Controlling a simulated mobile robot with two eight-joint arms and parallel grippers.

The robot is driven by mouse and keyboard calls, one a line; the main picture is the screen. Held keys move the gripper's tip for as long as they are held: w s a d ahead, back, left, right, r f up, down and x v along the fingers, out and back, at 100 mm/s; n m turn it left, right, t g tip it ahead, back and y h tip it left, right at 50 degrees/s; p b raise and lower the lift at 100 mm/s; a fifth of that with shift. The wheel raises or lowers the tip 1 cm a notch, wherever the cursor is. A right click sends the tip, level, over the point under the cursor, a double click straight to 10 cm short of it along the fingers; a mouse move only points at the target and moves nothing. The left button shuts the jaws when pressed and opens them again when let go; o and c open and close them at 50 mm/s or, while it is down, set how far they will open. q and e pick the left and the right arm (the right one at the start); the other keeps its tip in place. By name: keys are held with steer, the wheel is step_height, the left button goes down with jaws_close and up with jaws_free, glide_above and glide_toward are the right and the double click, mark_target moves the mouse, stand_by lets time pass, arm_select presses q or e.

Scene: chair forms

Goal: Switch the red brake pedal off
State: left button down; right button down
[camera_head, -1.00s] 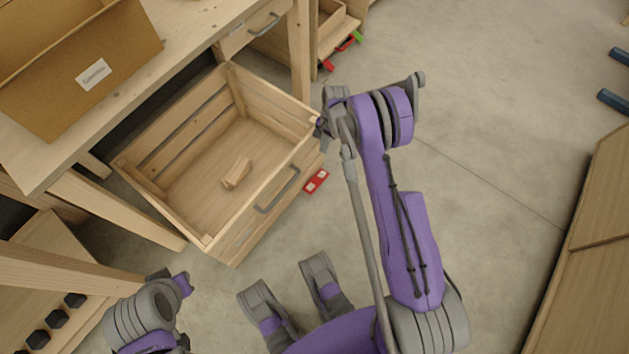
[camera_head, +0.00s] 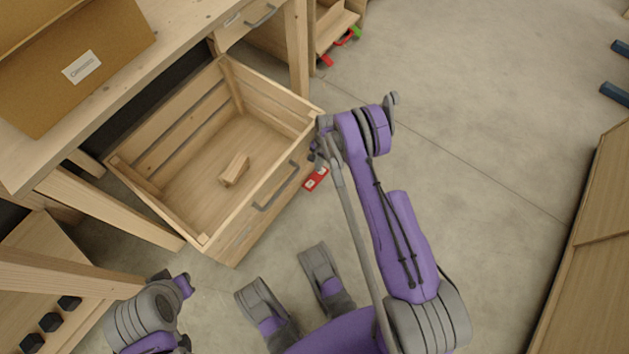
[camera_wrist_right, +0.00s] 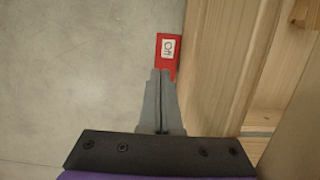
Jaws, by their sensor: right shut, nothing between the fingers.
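The red brake pedal (camera_head: 316,179) is on the floor against the crate's right side, partly hidden by my right arm in the head view. In the right wrist view the red pedal (camera_wrist_right: 168,45) bears a white label reading "Off", just ahead of the fingertips. My right gripper (camera_wrist_right: 160,75) is shut and empty, its fingertips overlapping the near end of the pedal in that view; I cannot tell whether they touch it. In the head view the right gripper (camera_head: 317,152) is by the crate's front corner. My left gripper does not show.
A wooden crate (camera_head: 283,160) with a grey handle holds a small wood block (camera_head: 234,170). A wooden table (camera_head: 60,150) with a cardboard box (camera_head: 110,75) stands at the left. Red and green pieces (camera_head: 340,45) lie by a shelf at the back.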

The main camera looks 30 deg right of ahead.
mark_target(311, 188)
steer(key=b+x, duration=0.2)
steer(key=x, duration=0.8)
steer(key=shift+s+f, duration=0.1)
steer(key=shift+s+a+f+h, duration=0.1)
steer(key=shift+s+a+h, duration=0.05)
steer(key=shift+a+h, duration=0.4)
steer(key=shift+a+f+t+h, duration=0.1)
steer(key=shift+f+t+h, duration=0.05)
steer(key=shift+t+h, duration=0.35)
steer(key=shift+s+a+f+h, duration=0.2)
steer(key=shift+a+f+h, duration=0.05)
steer(key=shift+a+f, duration=0.05)
steer(key=shift+s+a+f, duration=0.1)
steer(key=shift+a+f, duration=0.05)
steer(key=shift+f, duration=0.1)
